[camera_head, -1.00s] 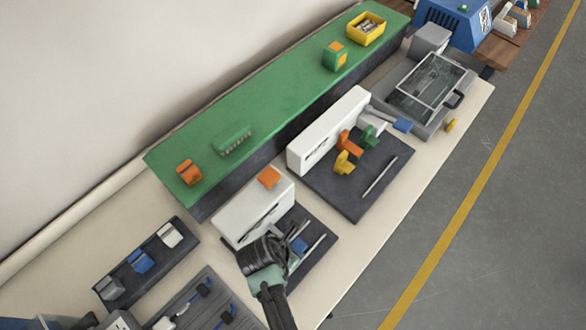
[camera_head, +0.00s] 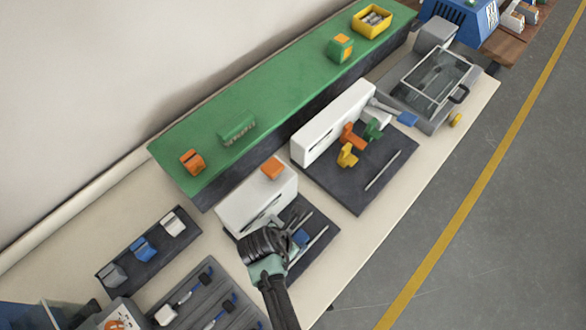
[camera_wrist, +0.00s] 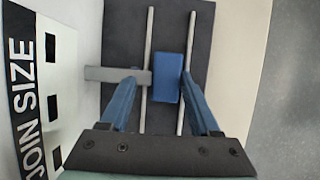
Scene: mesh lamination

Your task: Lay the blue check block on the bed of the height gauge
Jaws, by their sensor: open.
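The blue check block (camera_wrist: 164,78) lies flat on the dark bed (camera_wrist: 178,20) of the height gauge, between its two pale rails, in the wrist view. It also shows in the head view (camera_head: 301,237). My gripper (camera_wrist: 158,77) is open, its blue fingers on either side of the block. The right fingertip is very close to the block; I cannot tell if it touches. The left fingertip stands apart, beside a grey bar (camera_wrist: 112,75) reaching over the left rail. The gauge's white body (camera_head: 250,200) carries an orange piece (camera_head: 271,168).
A dark rack (camera_head: 170,249) holding grey, blue and white pieces stands at left, with a grooved tray (camera_head: 190,290) below it. A larger white gauge (camera_head: 325,135) with a dark plate (camera_head: 345,195) stands at upper right. A green shelf (camera_head: 280,85) runs behind.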

